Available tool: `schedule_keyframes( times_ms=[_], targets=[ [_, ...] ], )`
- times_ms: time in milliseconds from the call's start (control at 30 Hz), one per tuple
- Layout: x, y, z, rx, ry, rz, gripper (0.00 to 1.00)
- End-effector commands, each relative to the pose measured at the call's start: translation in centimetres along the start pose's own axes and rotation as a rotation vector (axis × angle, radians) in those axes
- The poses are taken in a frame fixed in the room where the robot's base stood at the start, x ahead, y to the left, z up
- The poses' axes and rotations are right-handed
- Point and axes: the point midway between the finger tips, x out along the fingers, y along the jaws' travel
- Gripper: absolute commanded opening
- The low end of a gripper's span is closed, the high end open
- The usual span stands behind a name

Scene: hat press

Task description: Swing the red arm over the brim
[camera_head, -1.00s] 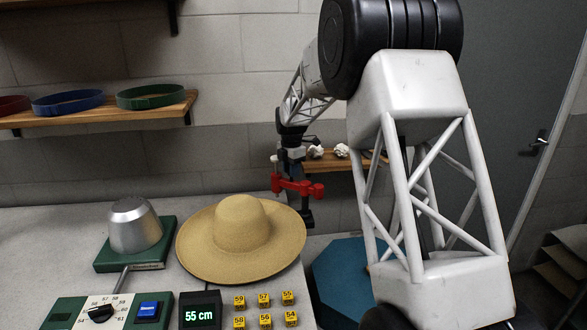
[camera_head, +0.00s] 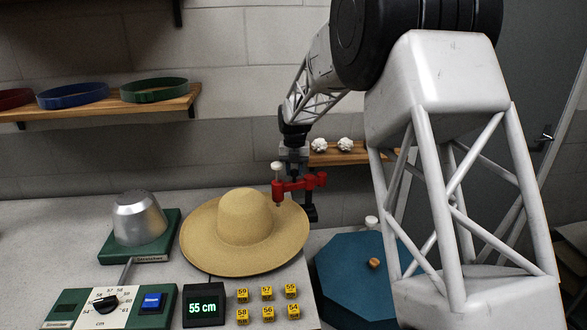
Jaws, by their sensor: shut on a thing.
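The straw hat (camera_head: 246,217) sits crown up on the grey table, its wide brim (camera_head: 222,262) spread flat. The red arm (camera_head: 305,183) is a short bar on a dark upright at the right rear of the hat. Its left end, with a pale knob on top, appears over or just behind the brim's right rear edge; I cannot tell the exact overlap. My gripper (camera_head: 294,172) reaches down to the red arm and is shut on it. The fingertips are small and partly hidden.
A metal hat block (camera_head: 139,219) on a green base stands left of the hat. In front are a dial panel (camera_head: 107,304), a 55 cm display (camera_head: 204,305) and yellow numbered cubes (camera_head: 267,303).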

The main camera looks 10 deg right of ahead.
Motion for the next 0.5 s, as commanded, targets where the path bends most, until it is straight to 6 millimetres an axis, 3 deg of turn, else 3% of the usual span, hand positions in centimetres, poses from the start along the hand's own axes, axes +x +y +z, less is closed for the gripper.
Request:
schedule_keyframes(
  times_ms=[500],
  targets=[
    [0.01, -0.29, -0.46, -0.101, 0.000, 0.000, 0.00]
  ],
)
